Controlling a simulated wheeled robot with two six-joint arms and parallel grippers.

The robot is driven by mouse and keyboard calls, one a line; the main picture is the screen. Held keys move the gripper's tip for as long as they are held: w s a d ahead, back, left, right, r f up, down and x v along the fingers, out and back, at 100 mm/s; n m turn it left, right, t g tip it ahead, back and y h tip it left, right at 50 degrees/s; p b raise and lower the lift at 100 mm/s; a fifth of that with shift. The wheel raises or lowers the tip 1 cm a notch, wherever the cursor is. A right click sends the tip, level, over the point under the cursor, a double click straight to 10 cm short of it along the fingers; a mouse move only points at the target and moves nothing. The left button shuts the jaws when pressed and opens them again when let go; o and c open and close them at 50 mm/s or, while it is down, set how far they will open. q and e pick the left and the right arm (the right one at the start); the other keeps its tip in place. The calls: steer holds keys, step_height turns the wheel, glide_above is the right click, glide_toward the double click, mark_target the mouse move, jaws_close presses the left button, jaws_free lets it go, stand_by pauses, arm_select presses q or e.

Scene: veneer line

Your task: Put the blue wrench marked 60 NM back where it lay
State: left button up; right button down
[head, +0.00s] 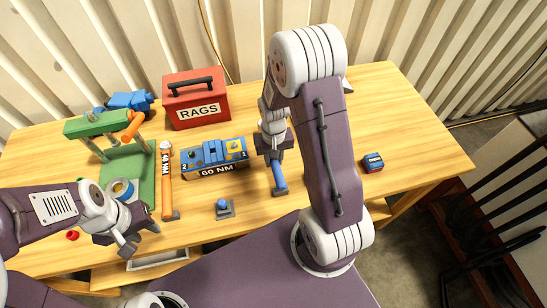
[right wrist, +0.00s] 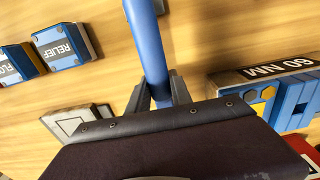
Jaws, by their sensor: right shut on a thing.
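A blue wrench (head: 278,174) is in my right gripper (head: 272,152), above the table right of a blue block marked 60 NM (head: 215,158). Its blue shaft (right wrist: 147,45) passes between the two shut fingers (right wrist: 160,98) in the right wrist view. Its lower end is a dark head. No marking on the wrench itself is readable, and my arm hides its upper part. The 60 NM block (right wrist: 290,95) shows at the right of the wrist view. My left gripper (head: 138,238) is open and empty at the table's front left.
An orange wrench marked 40 NM (head: 166,180) lies left of the blue block. A grey pad with a blue knob (head: 224,208) is in front. A green press (head: 130,165), red RAGS box (head: 196,100) and small blue block (head: 373,162) stand around.

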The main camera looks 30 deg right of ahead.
steer(key=shift+a, duration=0.15)
steer(key=shift+f+b, duration=0.3)
steer(key=shift+f, duration=0.25)
stand_by(0.3)
steer(key=c, duration=1.1)
jaws_free()
steer(key=shift+r, duration=0.1)
step_height(320, 180, up, 8)
steer(key=p, duration=0.7)
steer(key=shift+p, duration=0.3)
